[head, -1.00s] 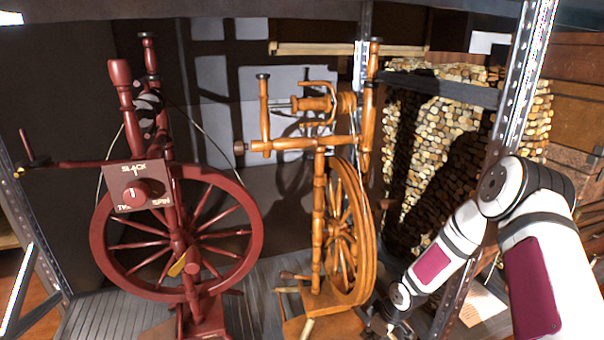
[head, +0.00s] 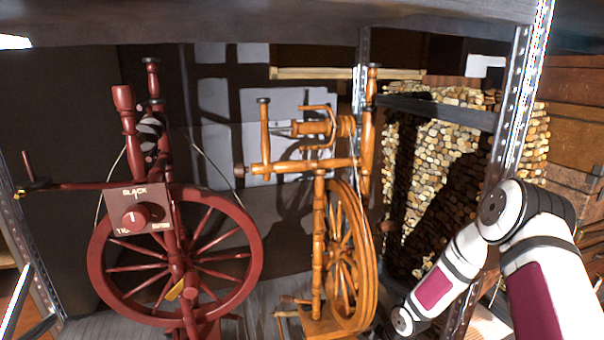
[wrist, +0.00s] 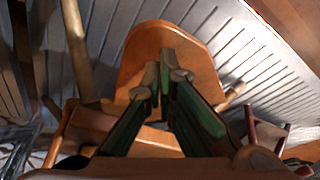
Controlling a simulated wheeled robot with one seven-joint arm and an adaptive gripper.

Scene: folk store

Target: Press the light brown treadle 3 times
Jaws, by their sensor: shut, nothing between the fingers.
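The light brown spinning wheel (head: 345,250) stands right of the dark red one in the head view. Its light brown base (head: 325,325) is cut off by the bottom edge there. In the wrist view a rounded light brown board, seemingly the treadle (wrist: 150,45), lies behind the fingertips. My gripper (wrist: 165,72) is shut and empty, with its fingertips overlapping the board in the picture. I cannot tell whether they touch it. The gripper's fingers are out of sight below the head view.
The dark red spinning wheel (head: 175,255) carries a slack knob box (head: 138,212). A metal shelf post (head: 515,120) stands close to my arm. Grey ribbed flooring (wrist: 250,45) lies around the board. Light brown wooden posts (wrist: 77,45) rise at its left.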

